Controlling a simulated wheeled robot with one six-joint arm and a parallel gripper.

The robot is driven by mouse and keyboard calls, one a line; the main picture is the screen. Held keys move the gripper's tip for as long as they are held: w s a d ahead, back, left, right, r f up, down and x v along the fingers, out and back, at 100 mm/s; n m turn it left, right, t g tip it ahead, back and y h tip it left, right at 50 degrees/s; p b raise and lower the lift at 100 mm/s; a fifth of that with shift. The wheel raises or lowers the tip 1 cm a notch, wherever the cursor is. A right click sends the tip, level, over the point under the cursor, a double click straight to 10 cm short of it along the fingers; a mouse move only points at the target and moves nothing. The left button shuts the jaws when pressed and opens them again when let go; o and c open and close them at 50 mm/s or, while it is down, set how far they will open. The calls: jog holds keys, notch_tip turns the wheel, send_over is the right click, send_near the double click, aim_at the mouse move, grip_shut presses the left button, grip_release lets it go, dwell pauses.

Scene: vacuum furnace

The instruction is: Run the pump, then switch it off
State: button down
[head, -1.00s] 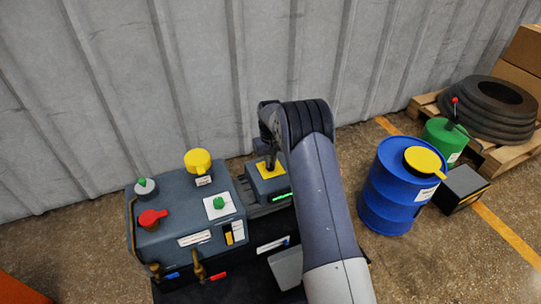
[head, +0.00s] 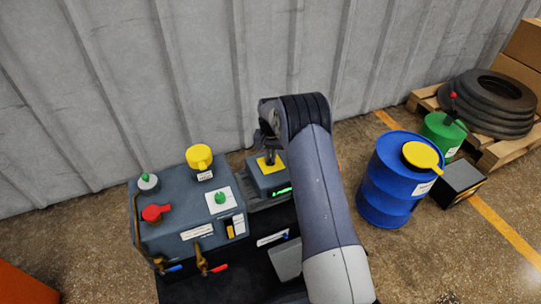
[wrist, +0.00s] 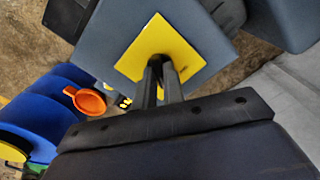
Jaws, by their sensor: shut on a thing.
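A small grey box (head: 265,183) with a yellow plate (head: 277,168) on top stands right of the large grey unit. A bright green strip (head: 283,191) shows on its front. My gripper (head: 269,158) is down at the yellow plate. In the wrist view my gripper (wrist: 163,70) points at the middle of the yellow plate (wrist: 135,65), its fingers close together. It is shut on a small dark switch there, mostly hidden by the fingers. Whether the switch is turned cannot be told.
A blue drum (head: 385,190) stands right of my arm. A corrugated wall rises close behind.

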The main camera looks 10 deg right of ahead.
jog(key=shift+w, duration=0.1)
jog(key=c, duration=1.5)
grip_release()
notch_tip(320, 180, up, 11)
jog(key=p, duration=0.2)
jog(key=shift+p, duration=0.35)
jog(key=shift+f, duration=0.1)
notch_tip(320, 180, down, 11)
jog(key=b, duration=0.2)
jog(key=shift+b, duration=0.4)
jog(key=shift+n, duration=0.3)
